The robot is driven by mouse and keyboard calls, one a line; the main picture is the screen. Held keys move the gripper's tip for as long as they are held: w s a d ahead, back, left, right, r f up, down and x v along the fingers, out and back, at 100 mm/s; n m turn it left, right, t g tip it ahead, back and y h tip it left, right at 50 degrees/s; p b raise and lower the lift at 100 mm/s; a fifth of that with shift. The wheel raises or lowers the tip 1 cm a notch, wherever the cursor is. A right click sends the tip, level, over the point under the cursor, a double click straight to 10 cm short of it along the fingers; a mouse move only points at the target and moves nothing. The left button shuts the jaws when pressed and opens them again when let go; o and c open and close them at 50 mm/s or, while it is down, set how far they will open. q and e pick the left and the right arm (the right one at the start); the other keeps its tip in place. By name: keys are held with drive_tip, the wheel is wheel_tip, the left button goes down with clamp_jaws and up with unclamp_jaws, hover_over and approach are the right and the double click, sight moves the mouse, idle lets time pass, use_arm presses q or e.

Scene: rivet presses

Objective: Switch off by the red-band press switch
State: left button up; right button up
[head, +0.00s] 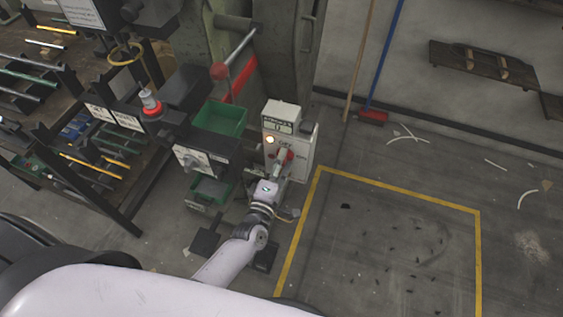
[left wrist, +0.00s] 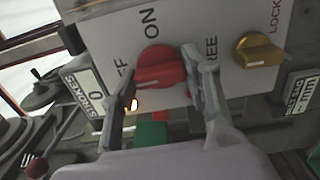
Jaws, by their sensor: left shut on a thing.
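A pale switch box (head: 302,152) stands beside the press that carries a red band (head: 240,82). Its red rotary switch (left wrist: 160,70) sits between the ON and partly hidden OFF labels in the left wrist view. I cannot tell for certain which label it points to. A small lamp glows on the box (head: 270,140) and also shows in the left wrist view (left wrist: 134,104). My left gripper (head: 281,163) is at the front of the box, its fingers on both sides of the red switch and shut on it. My right gripper is not in view.
A brass knob (left wrist: 257,50) by the LOCK label is right of the red switch. The strokes counter (left wrist: 84,92) reads 0. A green bin (head: 221,118) and a second control box (head: 203,160) are left.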

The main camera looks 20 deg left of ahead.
use_arm(q)
drive_tip(key=o, duration=1.2)
drive_tip(key=shift+c, duration=0.2)
drive_tip(key=s, duration=1.2)
drive_tip(key=shift+a, duration=0.2)
drive_tip(key=shift+f, duration=0.1)
